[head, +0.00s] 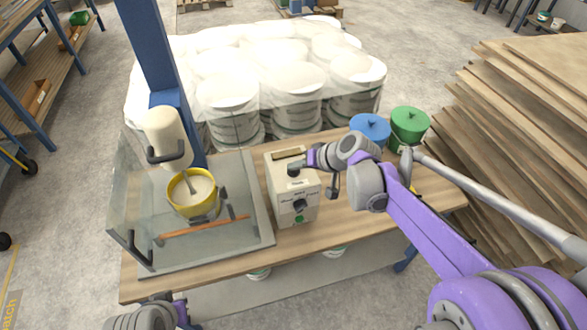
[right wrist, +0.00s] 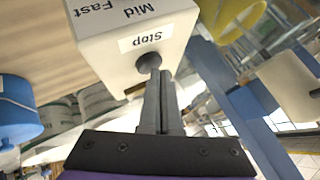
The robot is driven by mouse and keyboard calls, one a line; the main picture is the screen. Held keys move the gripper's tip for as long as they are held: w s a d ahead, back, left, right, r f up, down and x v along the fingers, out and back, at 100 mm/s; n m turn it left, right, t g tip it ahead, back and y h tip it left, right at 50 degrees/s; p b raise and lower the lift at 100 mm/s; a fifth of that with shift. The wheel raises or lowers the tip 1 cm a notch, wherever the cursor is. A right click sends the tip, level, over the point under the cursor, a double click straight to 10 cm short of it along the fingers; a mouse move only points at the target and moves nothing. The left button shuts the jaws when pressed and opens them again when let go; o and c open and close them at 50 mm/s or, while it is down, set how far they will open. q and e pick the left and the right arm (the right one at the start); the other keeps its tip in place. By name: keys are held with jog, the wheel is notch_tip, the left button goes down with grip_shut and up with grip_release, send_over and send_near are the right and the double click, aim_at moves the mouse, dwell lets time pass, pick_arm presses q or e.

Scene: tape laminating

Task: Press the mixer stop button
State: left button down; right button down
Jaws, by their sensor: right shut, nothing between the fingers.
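The mixer's cream control box (head: 280,186) stands on the wooden table, right of the mixer. In the right wrist view the box (right wrist: 110,45) shows a "Stop" label beside a dark round button (right wrist: 148,62). My right gripper (head: 300,168) is shut and empty over the top of the box. In the right wrist view its closed fingertips (right wrist: 158,74) are at the stop button; contact is hard to tell. The box front has a dark knob (head: 300,206) and a green button (head: 299,219). My left gripper (head: 183,312) is partly in view at the bottom edge; its jaws are unclear.
The mixer (head: 168,140) stands over a yellow bucket (head: 181,208) behind a clear guard (head: 128,190). Blue (head: 369,128) and green (head: 409,127) containers stand at the table's back right. Wrapped white buckets (head: 228,92) are behind, stacked boards (head: 520,110) at right.

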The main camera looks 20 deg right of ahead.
aim_at(296, 173)
pick_arm(q)
jog(key=shift+w+r+p, duration=0.15)
jog(key=shift+r+p, duration=0.15)
jog(key=shift+r, duration=0.15)
pick_arm(e)
jog(key=shift+w+r, duration=0.1)
jog(key=shift+r, duration=0.45)
